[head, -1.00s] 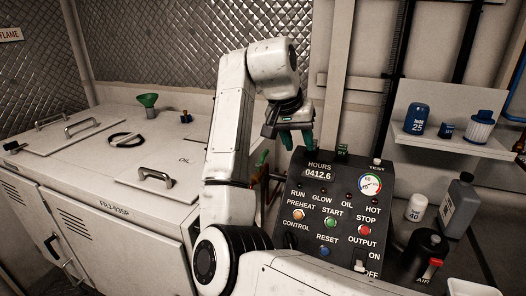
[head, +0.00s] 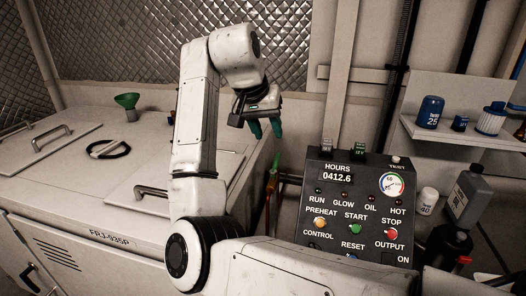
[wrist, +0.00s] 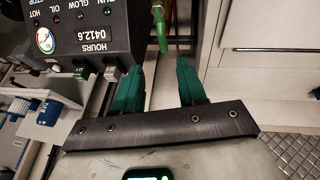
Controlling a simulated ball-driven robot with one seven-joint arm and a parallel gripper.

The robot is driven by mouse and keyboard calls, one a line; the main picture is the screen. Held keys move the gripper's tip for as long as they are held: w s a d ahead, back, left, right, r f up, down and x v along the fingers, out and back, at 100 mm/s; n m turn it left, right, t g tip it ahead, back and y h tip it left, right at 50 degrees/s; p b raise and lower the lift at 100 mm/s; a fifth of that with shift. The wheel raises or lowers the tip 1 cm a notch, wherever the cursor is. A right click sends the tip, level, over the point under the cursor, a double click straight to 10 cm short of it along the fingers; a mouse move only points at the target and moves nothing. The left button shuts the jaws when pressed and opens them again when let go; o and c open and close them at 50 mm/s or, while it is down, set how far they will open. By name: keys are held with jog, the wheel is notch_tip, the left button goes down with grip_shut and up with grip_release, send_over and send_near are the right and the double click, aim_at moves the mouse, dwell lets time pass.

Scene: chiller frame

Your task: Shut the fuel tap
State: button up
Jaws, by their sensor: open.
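A green lever handle (wrist: 161,30), which looks like the fuel tap, shows in the wrist view beyond and between my fingertips. My gripper (head: 266,129) is open and empty, pointing down, above and a little left of the panel's top edge. In the wrist view its two green fingers (wrist: 160,75) are apart, with the lever ahead of them and not touching either. Which way the lever is turned is hard to tell.
The black control panel (head: 349,172) stands right of the gripper, with two small switches (head: 358,149) on its top edge. A shelf (head: 460,135) with bottles is at right.

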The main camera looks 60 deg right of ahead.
aim_at(276, 157)
jog(key=x, duration=0.3)
jog(key=p+x, duration=0.1)
jog(key=x, duration=0.6)
jog(key=shift+w+d+f, duration=0.2)
jog(key=shift+w+f, duration=0.05)
jog(key=shift+f, duration=0.15)
grip_shut()
dwell(0.5)
